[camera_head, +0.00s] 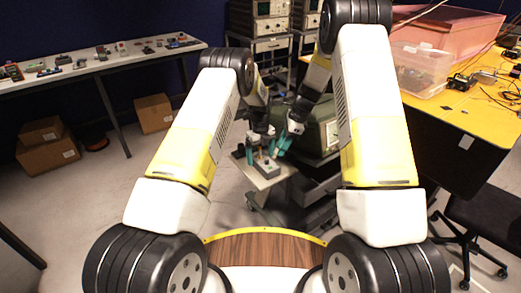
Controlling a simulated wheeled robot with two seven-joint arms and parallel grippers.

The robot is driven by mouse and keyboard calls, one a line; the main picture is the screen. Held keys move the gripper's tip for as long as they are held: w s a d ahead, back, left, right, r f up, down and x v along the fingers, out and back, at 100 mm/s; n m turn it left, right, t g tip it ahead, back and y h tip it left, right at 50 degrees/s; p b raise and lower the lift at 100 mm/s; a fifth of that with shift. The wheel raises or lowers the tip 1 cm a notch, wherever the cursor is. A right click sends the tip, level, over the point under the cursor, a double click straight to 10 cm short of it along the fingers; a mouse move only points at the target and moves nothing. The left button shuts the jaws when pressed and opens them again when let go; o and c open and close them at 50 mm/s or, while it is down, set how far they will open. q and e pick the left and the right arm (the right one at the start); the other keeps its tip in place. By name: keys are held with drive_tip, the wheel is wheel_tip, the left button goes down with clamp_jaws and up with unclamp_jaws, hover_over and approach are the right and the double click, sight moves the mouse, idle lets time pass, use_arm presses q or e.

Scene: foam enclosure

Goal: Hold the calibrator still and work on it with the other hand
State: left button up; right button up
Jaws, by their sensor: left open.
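A small grey box (266,169), which looks like the calibrator, sits on a small light-topped stand (247,173) in front of me. My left gripper (256,154) is open, pointing down at the box's upper left side. My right gripper (282,144) has teal fingers and is tilted at the box's upper right side. I cannot tell whether either gripper touches the box. The fingers hide part of its top, and the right fingertips are too small to read as open or shut.
A green-grey machine (318,128) stands close behind and right of the stand. A white bench (95,68) with small parts is at left, above cardboard boxes (40,146). A yellow table (450,103) with a clear bin (420,70) is at right, near a black chair (480,225).

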use_arm(q)
drive_tip(key=shift+f, duration=0.25)
drive_tip(key=shift+c, duration=0.2)
drive_tip(key=c, duration=1.8)
use_arm(e)
clamp_jaws()
